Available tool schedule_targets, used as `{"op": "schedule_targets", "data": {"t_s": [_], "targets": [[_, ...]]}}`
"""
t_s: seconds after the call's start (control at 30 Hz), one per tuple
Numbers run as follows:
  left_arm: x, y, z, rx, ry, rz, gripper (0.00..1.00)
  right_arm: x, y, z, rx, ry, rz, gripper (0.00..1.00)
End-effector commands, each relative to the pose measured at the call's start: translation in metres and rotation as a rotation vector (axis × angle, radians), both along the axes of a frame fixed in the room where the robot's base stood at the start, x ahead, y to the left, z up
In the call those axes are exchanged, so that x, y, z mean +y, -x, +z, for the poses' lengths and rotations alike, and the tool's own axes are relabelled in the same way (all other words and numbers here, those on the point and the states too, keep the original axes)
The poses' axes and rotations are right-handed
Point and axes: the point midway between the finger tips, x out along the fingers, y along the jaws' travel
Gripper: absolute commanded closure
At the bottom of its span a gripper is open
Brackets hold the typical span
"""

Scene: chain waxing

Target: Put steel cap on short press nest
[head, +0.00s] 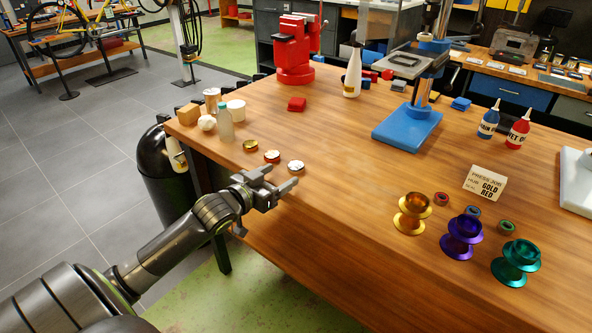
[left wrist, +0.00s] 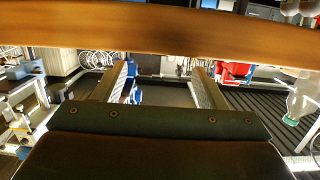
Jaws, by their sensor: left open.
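Three small round caps lie in a slanting row near the table's left front edge: a gold-coloured one (head: 250,146), a reddish-rimmed one with a pale top (head: 272,157), and a silver, steel-looking one (head: 296,166). My left gripper (head: 282,178) is open and empty at the table's front edge, just in front of the silver cap and apart from it as far as I can tell. In the left wrist view its two fingers (left wrist: 161,85) stand apart with nothing between them. A blue-based press (head: 405,128) stands farther back; I cannot tell which part is the short nest. My right gripper is out of view.
A wooden table edge (left wrist: 160,37) crosses the top of the left wrist view. Left of the caps stand a bottle (head: 225,124) and several small containers. A red press (head: 296,50) is at the back. Gold, purple and green hubs (head: 462,238) stand at right.

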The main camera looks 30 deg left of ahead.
Motion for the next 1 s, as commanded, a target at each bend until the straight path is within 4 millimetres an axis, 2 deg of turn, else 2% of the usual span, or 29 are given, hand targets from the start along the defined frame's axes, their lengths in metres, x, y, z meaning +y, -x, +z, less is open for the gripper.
{"op": "schedule_targets", "data": {"t_s": [0.17,0.5,0.83,1.0], "targets": [[-0.001,-0.009,-0.001,-0.001,0.001,0.000,0.35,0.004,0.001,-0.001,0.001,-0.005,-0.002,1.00],[-0.002,-0.051,-0.009,-0.001,0.002,0.001,0.35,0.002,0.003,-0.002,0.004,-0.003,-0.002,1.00],[-0.002,-0.056,-0.010,0.000,-0.001,0.001,0.35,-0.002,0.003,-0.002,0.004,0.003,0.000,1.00],[-0.002,-0.056,-0.010,0.000,-0.001,0.001,0.57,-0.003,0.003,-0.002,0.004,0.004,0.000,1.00]]}}
